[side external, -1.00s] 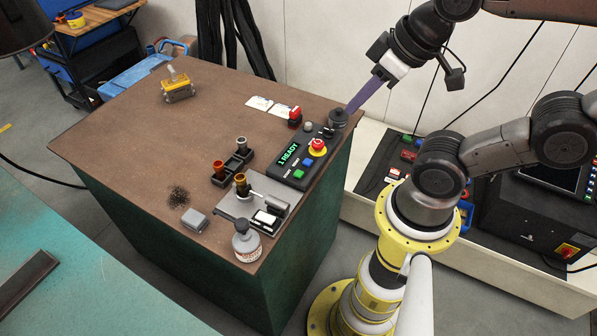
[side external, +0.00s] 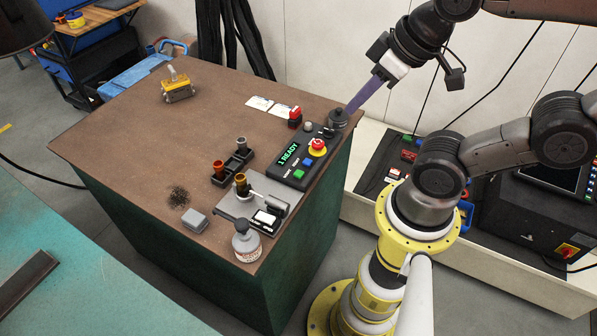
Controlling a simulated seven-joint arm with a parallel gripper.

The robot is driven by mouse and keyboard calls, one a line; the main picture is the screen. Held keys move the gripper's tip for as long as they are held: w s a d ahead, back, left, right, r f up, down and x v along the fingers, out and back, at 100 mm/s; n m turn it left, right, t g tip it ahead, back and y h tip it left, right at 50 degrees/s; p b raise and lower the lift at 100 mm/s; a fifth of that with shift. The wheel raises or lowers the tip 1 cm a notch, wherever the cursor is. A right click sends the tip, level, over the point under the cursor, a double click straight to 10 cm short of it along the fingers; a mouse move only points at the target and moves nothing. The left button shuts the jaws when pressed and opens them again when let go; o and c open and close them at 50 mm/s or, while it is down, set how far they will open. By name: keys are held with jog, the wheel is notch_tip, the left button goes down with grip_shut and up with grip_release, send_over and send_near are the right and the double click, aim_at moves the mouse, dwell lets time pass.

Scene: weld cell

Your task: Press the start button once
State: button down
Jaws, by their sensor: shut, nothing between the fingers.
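A black control panel (side external: 283,172) lies along the right edge of the brown bench. Its display (side external: 289,154) shows "1 READY" in green. A green button (side external: 299,174) sits at its near end, with a blue button (side external: 308,162) beyond it and a red mushroom button on a yellow collar (side external: 317,147) further back. The labels are too small to read, so I cannot tell which is marked start. My gripper (side external: 349,110) has purple fingers that are shut and empty. In the picture its tips are by a dark round knob (side external: 338,119), apart from the green button; contact is unclear.
A yellow part (side external: 177,90) lies far left. The bench's middle is mostly clear.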

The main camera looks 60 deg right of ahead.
dwell(0.7)
jog(key=m+t+y, duration=0.1)
jog(key=m+t, duration=0.3)
jog(key=m, duration=0.4)
send_over(299, 174)
jog(key=s, duration=0.1)
notch_tip(299, 174, down, 14)
jog(key=f, duration=0.1)
jog(key=shift+d+r, duration=0.1)
jog(key=shift+r, duration=0.15)
jog(key=shift+f, duration=4.4)
